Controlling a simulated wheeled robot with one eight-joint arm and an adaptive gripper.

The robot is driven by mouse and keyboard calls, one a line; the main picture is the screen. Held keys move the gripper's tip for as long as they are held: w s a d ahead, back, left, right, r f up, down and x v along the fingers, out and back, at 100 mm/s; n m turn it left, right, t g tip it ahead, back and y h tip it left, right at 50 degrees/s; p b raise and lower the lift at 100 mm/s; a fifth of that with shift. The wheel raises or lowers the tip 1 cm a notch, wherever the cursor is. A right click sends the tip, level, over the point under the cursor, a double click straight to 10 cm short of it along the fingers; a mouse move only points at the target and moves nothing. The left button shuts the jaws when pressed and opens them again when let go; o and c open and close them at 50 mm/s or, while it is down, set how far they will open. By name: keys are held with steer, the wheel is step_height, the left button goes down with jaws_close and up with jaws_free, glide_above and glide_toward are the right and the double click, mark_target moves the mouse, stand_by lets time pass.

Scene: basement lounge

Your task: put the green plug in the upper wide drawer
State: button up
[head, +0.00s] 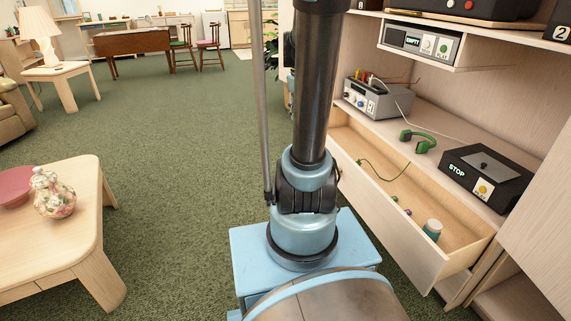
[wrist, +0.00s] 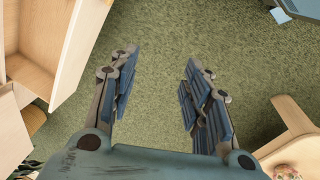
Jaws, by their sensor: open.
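A wide drawer (head: 385,214) under the counter on the right stands pulled open in the head view. A thin green cord (head: 385,177) shows in it, with a small green end, seemingly the green plug (head: 360,162), near its far left side. My gripper (wrist: 160,57) is open and empty in the wrist view, above the carpet. An open wooden compartment, seemingly the drawer (wrist: 75,50), is to its left there. The head view does not show my gripper.
A teal jar (head: 432,230) and small purple items lie in the drawer. On the counter are a grey device (head: 378,101) and a black STOP box (head: 486,177). A low table (head: 75,235) with a floral vase (head: 52,194) stands left.

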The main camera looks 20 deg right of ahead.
steer(key=s+a+f+m, duration=0.2)
steer(key=s+a, duration=0.3)
steer(key=s, duration=0.5)
steer(key=s+a+f+m+y, duration=0.1)
steer(key=s+a+f+m, duration=0.2)
steer(key=s, duration=0.8)
steer(key=a+f, duration=0.2)
steer(key=a, duration=0.1)
steer(key=shift+a+f+t+y, duration=0.25)
steer(key=shift+t+y, duration=0.05)
